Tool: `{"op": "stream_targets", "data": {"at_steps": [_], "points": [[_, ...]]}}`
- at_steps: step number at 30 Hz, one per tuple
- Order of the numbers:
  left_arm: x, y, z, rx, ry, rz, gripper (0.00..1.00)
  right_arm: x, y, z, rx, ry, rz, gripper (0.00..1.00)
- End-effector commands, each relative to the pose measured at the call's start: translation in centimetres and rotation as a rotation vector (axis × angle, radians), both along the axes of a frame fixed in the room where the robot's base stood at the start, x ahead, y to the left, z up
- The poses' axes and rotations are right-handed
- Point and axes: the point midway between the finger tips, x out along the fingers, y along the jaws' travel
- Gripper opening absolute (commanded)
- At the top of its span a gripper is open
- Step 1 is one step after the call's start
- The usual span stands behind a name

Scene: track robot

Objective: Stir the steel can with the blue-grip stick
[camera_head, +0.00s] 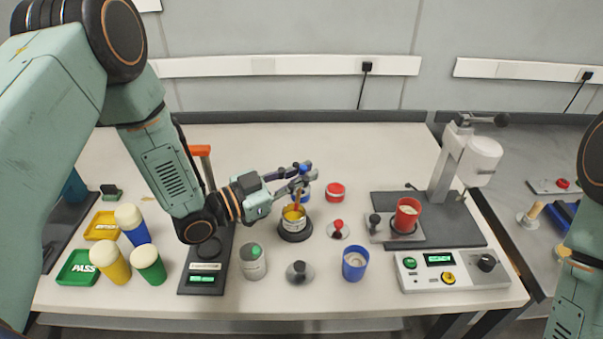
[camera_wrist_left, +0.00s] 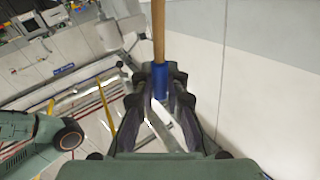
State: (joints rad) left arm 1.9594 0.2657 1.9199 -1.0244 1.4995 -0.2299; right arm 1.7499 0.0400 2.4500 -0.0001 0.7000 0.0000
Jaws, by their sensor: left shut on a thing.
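The steel can (camera_head: 295,225) stands on a dark round base in the middle of the table, open at the top with yellow contents. My left gripper (camera_head: 303,172) is above it, shut on the blue grip of the stick (camera_head: 297,199). The stick's shaft slants down to the can's mouth, and its lower end appears to be inside. In the left wrist view the blue grip (camera_wrist_left: 160,80) sits between the fingers, with the wooden shaft running up out of the frame. Part of my right arm shows at the right edge, but its gripper is out of view.
A red-lidded pot (camera_head: 335,191), a red-knobbed disc (camera_head: 338,229), a blue cup (camera_head: 355,262) and a green-topped container (camera_head: 252,261) stand close around the can. A press (camera_head: 453,170) with a red cup (camera_head: 407,214) stands right; several shakers and a green PASS tray (camera_head: 78,267) are left.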

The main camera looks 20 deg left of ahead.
Motion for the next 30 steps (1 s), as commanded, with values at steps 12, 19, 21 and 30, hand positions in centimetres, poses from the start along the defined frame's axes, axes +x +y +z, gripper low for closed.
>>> {"op": "stream_targets", "data": {"at_steps": [12, 19, 21, 30], "points": [[0.0, 0.0, 3.0, -0.001, -0.001, 0.000, 0.00, 0.0, 0.0, 2.5, 0.000, 0.000, 0.000, 0.40], [0.0, 0.0, 5.0, -0.001, -0.001, 0.000, 0.00, 0.0, 0.0, 4.0, 0.000, 0.000, 0.000, 0.40], [0.0, 0.0, 5.2, 0.000, 0.000, 0.000, 0.00, 0.0, 0.0, 4.2, 0.000, 0.000, 0.000, 0.40], [0.0, 0.0, 5.0, 0.000, 0.000, 0.000, 0.00, 0.0, 0.0, 4.1, 0.000, 0.000, 0.000, 0.40]]}}
